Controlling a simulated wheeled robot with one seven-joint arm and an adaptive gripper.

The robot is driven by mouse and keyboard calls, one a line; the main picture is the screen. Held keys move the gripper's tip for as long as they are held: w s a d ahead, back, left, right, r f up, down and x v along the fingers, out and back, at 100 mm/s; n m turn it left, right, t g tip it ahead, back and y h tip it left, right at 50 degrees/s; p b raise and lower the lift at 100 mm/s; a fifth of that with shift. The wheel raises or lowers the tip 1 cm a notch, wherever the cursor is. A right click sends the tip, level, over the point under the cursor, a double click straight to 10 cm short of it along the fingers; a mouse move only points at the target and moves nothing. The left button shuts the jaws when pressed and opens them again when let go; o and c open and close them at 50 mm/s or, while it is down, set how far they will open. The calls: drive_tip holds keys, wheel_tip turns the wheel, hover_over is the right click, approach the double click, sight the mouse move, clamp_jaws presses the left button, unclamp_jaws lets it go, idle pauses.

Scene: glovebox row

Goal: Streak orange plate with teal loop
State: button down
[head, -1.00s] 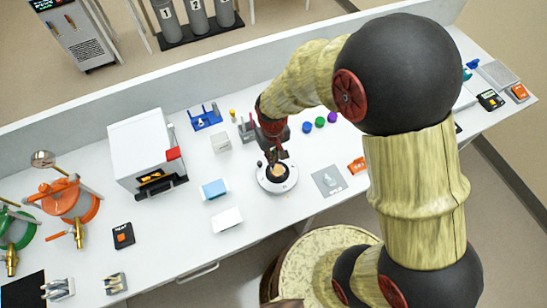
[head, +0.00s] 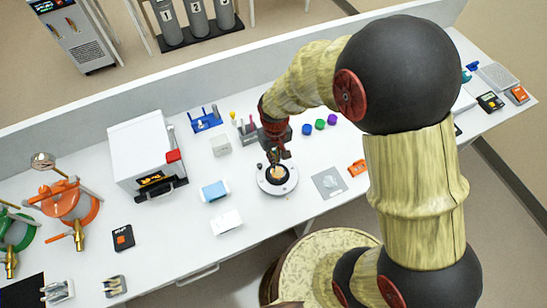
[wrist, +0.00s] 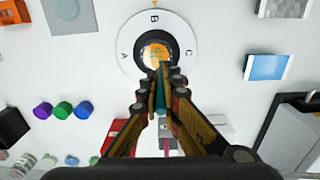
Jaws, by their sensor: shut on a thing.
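The orange plate (wrist: 157,52) sits in the dark centre of a white round turntable marked A, B and C (wrist: 126,40). In the head view the orange plate (head: 278,173) shows partly, below my gripper. My gripper (wrist: 164,78) is shut on the slim teal loop (wrist: 175,104), whose handle shows between the fingers. The fingertips are over the near edge of the plate. The loop's tip is too small to make out, and I cannot tell whether it touches the plate.
A blue-and-white box (head: 214,190) and a white box (head: 226,221) stand left of the turntable. A grey square pad (head: 328,182) and an orange item (head: 356,168) lie to its right. Green, blue and purple caps (head: 320,124) stand behind.

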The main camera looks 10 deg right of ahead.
drive_tip(key=shift+w+d, duration=0.2)
drive_tip(key=shift+d, duration=0.4)
drive_tip(key=shift+w+d, duration=0.15)
drive_tip(key=shift+d, duration=0.4)
idle(1.2)
drive_tip(key=shift+r, duration=0.1)
wheel_tip(320, 180, up, 6)
drive_tip(key=p, duration=0.4)
idle(0.5)
idle(0.4)
